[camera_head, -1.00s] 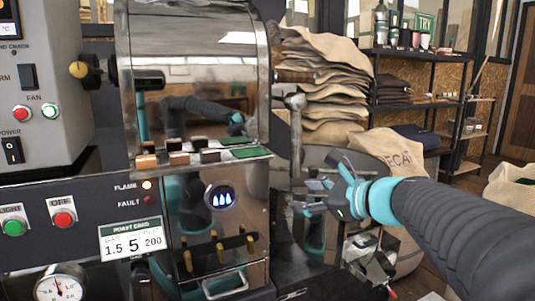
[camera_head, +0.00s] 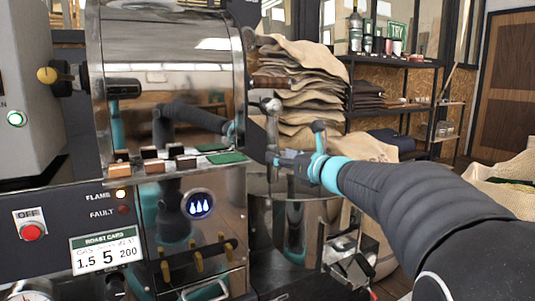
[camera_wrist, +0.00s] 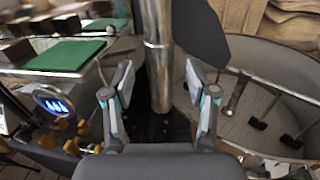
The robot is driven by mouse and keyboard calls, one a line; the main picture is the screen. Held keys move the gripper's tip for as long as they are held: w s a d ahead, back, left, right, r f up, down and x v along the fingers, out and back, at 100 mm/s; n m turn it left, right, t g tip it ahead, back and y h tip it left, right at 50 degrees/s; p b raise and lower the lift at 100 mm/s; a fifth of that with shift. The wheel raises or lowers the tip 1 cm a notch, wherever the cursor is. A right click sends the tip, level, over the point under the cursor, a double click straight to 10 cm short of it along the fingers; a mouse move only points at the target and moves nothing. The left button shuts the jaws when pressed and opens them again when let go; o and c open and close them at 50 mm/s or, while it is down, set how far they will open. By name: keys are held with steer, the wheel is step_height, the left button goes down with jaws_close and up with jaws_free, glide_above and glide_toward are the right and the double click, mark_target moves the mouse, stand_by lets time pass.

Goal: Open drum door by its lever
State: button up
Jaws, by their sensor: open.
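The roaster drum (camera_head: 165,65) is a shiny metal cylinder. At its right front end stands a metal lever with a ball top (camera_head: 272,104); its shaft drops behind my gripper. A dark flat plate (camera_head: 257,142), perhaps the drum door, sits beside the shaft. In the wrist view the lever's shaft (camera_wrist: 158,60) runs upright between and beyond my fingers, and the dark plate (camera_wrist: 197,30) is just right of it. My gripper (camera_head: 275,158) is open at the shaft, also seen in the wrist view (camera_wrist: 162,95). Neither finger visibly touches the shaft.
A round metal cooling bin (camera_wrist: 285,95) lies below and right of the lever. A ledge with a green pad (camera_wrist: 65,55) and small blocks is on the left. Stacked burlap sacks (camera_head: 300,100) stand behind. A control panel (camera_head: 60,235) is at the lower left.

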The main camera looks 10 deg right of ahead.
steer(key=shift+x, duration=2.05)
jaws_close()
